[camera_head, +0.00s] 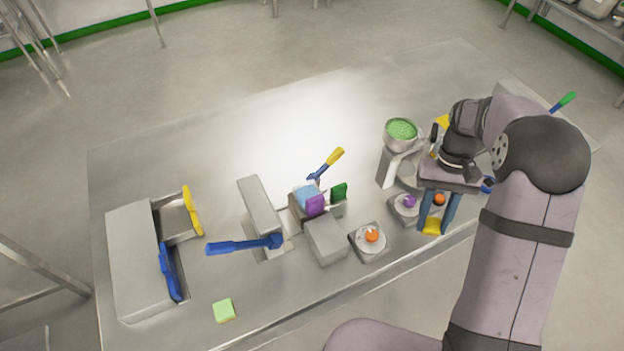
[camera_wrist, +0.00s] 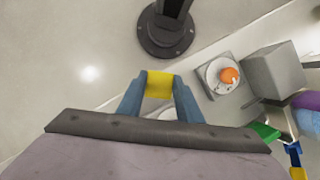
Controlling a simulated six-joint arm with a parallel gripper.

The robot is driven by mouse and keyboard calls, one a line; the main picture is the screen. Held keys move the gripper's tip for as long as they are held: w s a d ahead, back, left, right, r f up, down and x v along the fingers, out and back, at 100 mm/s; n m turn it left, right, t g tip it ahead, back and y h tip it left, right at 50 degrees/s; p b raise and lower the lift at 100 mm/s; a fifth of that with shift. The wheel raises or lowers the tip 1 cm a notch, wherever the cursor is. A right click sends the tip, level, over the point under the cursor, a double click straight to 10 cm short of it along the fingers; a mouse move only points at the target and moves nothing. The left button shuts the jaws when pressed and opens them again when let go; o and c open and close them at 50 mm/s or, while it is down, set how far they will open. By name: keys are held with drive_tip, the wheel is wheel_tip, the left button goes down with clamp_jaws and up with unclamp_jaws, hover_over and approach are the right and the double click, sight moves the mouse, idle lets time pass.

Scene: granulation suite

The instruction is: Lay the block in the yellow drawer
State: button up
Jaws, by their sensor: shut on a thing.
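My gripper (camera_head: 433,222) is shut on a yellow block (camera_head: 432,227) at the right of the table, near its front edge. In the wrist view the yellow block (camera_wrist: 159,85) sits between the two blue fingers of my gripper (camera_wrist: 159,88). I cannot tell its exact height above the table. The drawer with the yellow handle (camera_head: 193,210) stands pulled out from the grey cabinet (camera_head: 137,262) at the far left, well away from my gripper. Its inside is partly visible and looks empty.
A blue-handled drawer (camera_head: 170,272) is below it in the picture. A green-yellow block (camera_head: 223,310) lies near the front edge.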

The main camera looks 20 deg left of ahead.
drive_tip(key=w+a+r+n+t+h+p, duration=0.1)
drive_tip(key=a+r+n+h+p, duration=0.1)
drive_tip(key=a+r+n+p, duration=0.55)
drive_tip(key=w+a+r+n+t+h+b, duration=0.1)
drive_tip(key=w+a+n+t+h+b, duration=0.2)
drive_tip(key=a+n, duration=1)
drive_tip(key=n+t+y+b, duration=0.45)
drive_tip(key=n+y, duration=0.45)
drive_tip(key=n, duration=1.4)
hover_over(177, 226)
drive_tip(key=s+d, duration=0.1)
wheel_tip(177, 226, down, 3)
drive_tip(key=shift+g, duration=0.45)
drive_tip(key=shift+s+d+f+p, duration=0.1)
drive_tip(key=shift+f+p, duration=0.35)
drive_tip(key=shift+f, duration=2.15)
drive_tip(key=shift+d+f+p, duration=0.1)
drive_tip(key=shift+f+p, duration=0.35)
drive_tip(key=shift+f, duration=2.1)
drive_tip(key=shift+f, duration=0.15)
drive_tip(key=o, duration=0.8)
drive_tip(key=shift+c, duration=0.2)
